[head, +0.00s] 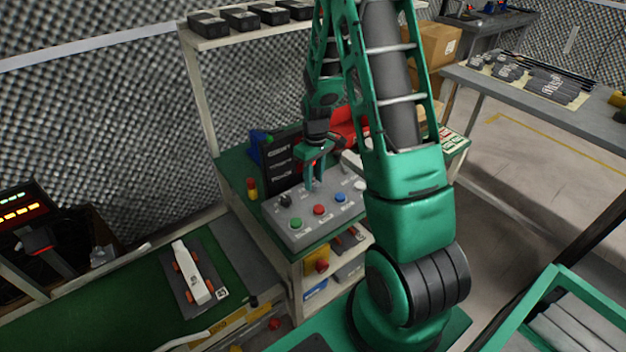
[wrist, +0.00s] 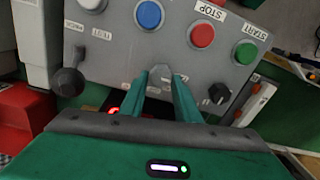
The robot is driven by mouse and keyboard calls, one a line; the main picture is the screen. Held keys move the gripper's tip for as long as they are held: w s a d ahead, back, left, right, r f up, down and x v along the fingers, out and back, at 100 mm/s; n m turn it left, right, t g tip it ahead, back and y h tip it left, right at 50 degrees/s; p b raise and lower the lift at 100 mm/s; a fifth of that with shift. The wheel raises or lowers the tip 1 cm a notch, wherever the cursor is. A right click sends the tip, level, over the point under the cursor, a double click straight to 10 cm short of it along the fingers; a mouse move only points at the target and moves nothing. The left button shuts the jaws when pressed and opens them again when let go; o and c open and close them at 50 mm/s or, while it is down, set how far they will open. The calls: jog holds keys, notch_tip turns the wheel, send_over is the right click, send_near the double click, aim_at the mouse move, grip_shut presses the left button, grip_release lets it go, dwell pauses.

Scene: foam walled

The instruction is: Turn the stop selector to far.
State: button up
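A grey sloped control panel (head: 330,216) carries buttons, a black knob (head: 284,199) and small labels. In the wrist view it appears upside down, with the black knob (wrist: 219,93) at right and a black ball-ended lever (wrist: 67,82) at left. My gripper (head: 313,187) points down at the panel's upper middle. In the wrist view its two green fingers (wrist: 164,80) stand apart, with a small grey angular piece (wrist: 160,72) at their tips. I cannot tell whether they touch it. Which control is the stop selector is not readable.
Green (head: 295,224), red (head: 319,210) and blue (head: 340,197) buttons lie close in front of the gripper. A dark sign board (head: 281,160) stands behind the panel. A conveyor (head: 130,322) with a white-bodied piece (head: 192,272) is at left. A grey table (head: 545,95) stands at right.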

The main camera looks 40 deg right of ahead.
aim_at(315, 182)
jog(key=shift+o, duration=1.2)
notch_tip(315, 182, up, 11)
jog(key=shift+d+f, duration=0.15)
jog(key=s+a+r+m, duration=0.1)
jog(key=s+r+m, duration=0.2)
jog(key=s, duration=0.7)
jog(key=s+a+r+m, duration=0.1)
jog(key=s+r+m, duration=0.2)
jog(key=s, duration=0.6)
jog(key=s+a+r+m, duration=0.1)
jog(key=s+r+m, duration=0.1)
jog(key=s+r, duration=0.5)
jog(key=s, duration=0.3)
jog(key=shift+s+m, duration=0.3)
jog(key=shift+m, duration=0.1)
